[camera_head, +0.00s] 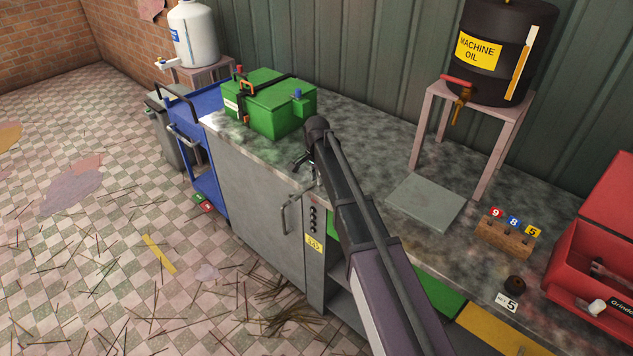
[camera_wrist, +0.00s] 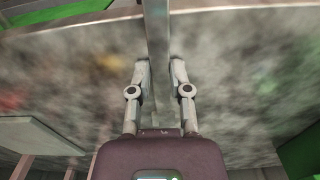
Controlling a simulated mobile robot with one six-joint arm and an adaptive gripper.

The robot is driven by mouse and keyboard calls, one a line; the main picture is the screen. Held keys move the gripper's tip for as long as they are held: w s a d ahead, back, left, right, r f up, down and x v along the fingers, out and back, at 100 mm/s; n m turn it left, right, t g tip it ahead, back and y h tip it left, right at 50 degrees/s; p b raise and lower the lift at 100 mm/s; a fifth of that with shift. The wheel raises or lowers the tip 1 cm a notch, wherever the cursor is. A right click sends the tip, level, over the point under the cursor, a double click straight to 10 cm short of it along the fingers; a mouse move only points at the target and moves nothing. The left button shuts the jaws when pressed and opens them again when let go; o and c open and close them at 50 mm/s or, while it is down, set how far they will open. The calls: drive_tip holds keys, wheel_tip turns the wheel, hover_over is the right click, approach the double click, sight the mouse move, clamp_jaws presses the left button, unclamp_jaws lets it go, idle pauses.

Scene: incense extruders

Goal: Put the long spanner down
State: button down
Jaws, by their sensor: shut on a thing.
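My gripper (camera_head: 306,162) is over the front edge of the stone-look worktop (camera_head: 375,150), just right of the green box. In the wrist view my gripper (camera_wrist: 158,75) has both fingers closed on a long, flat grey bar, the long spanner (camera_wrist: 157,35). The spanner runs from between the fingers out past the top of the picture, so its far end is hidden. In the head view it is mostly hidden by my arm and fingers. I cannot tell whether it touches the worktop.
A green box (camera_head: 275,103) stands left of my gripper. A flat grey plate (camera_head: 427,203), a wooden block (camera_head: 505,234) with numbered tags and a red toolbox (camera_head: 590,275) are to the right. An oil drum (camera_head: 500,75) stands on a stand behind. Worktop between box and plate is clear.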

drive_tip(key=shift+r, duration=0.2)
wheel_tip(320, 180, up, 4)
drive_tip(key=p, duration=0.4)
drive_tip(key=shift+f, duration=0.25)
drive_tip(key=s+d+r+p, duration=0.1)
drive_tip(key=s+d, duration=0.2)
drive_tip(key=s, duration=1.2)
drive_tip(key=shift+s, duration=0.35)
